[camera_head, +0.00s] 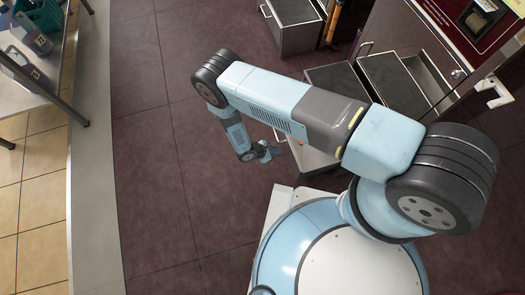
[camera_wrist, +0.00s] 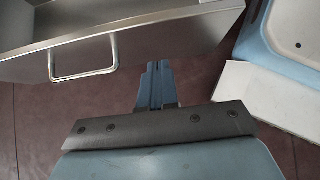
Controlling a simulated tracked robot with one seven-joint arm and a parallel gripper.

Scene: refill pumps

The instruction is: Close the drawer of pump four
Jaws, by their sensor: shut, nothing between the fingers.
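An open metal drawer (camera_wrist: 120,42) fills the upper left of the wrist view, with a bent bar handle (camera_wrist: 84,62) on its front. My gripper (camera_wrist: 157,66) is shut and empty, its fingertips at the drawer's front in the picture and right of the handle. I cannot tell whether they touch. In the head view my gripper (camera_head: 272,152) is low over the floor, beside a pale drawer front (camera_head: 316,161) partly hidden by my arm. No pump number is readable, so I cannot tell which drawer is pump four's.
Another drawer unit (camera_head: 298,38) stands out at the top of the head view. Further open metal drawers (camera_head: 432,80) are at the right, below a dark red machine panel with a white handle (camera_head: 493,92). Dark floor between is clear.

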